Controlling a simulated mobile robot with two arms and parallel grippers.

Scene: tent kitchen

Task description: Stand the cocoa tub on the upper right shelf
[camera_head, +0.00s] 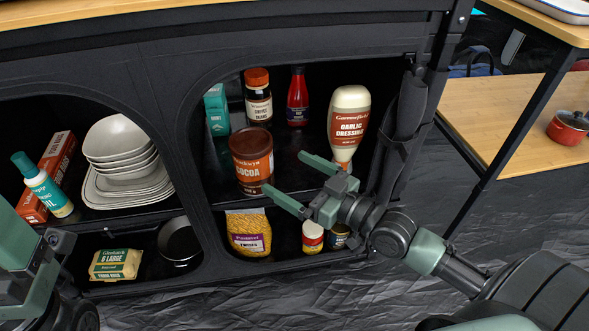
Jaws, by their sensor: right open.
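The cocoa tub (252,161), brown with an orange-red label and dark lid, stands upright on the upper right shelf (291,186) of the black cabinet. My right gripper (285,172) is open and empty, just to the right of the tub, with its fingers pointing towards it. Its lower fingertip overlaps the tub's lower right edge in the picture; I cannot tell whether they touch. Parts of my left arm show at the lower left, but its fingers are not in view.
Below are a pasta bag (248,232) and small jars (313,237).

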